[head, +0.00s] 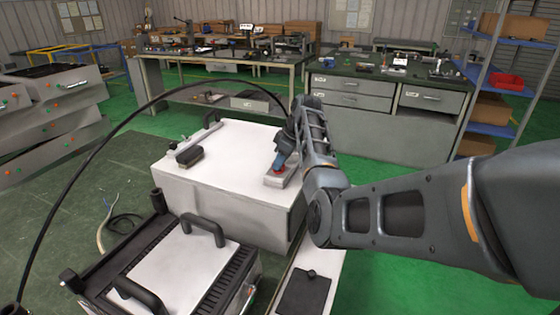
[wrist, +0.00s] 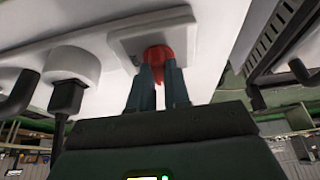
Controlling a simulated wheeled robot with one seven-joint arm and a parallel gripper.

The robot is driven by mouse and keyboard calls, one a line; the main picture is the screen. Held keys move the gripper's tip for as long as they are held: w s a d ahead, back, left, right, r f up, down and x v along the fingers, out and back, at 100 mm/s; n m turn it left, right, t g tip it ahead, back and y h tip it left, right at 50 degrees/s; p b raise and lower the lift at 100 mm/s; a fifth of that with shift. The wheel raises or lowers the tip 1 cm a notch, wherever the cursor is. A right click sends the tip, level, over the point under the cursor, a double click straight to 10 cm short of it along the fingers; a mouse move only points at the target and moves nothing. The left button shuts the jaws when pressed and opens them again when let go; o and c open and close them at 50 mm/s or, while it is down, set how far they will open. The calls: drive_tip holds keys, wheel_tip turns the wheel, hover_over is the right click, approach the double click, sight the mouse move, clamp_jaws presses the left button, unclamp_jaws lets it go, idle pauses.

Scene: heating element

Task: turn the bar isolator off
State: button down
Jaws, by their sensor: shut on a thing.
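The bar isolator is a small grey block (head: 282,178) with a red knob (head: 279,170) on the right part of the white cabinet top (head: 225,145). In the wrist view the red knob (wrist: 159,58) stands out from a pale plate (wrist: 150,38). My gripper (wrist: 160,82) is shut on the red knob, with a finger on each side of it. In the head view my gripper (head: 279,163) comes down onto the block from above. The fingers hide part of the knob, and I cannot tell its exact turn angle.
A black block (head: 189,156) sits on the same top, left of the isolator. In the wrist view a black plug with a cable (wrist: 68,95) is in a round white socket (wrist: 73,62). A black-framed unit with handles (head: 170,265) stands in front. Workbenches (head: 345,100) stand behind.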

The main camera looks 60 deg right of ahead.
idle(0.5)
drive_tip(key=c, duration=1.1)
unclamp_jaws()
drive_tip(key=shift+b+v, duration=0.4)
drive_tip(key=shift+v, duration=3.55)
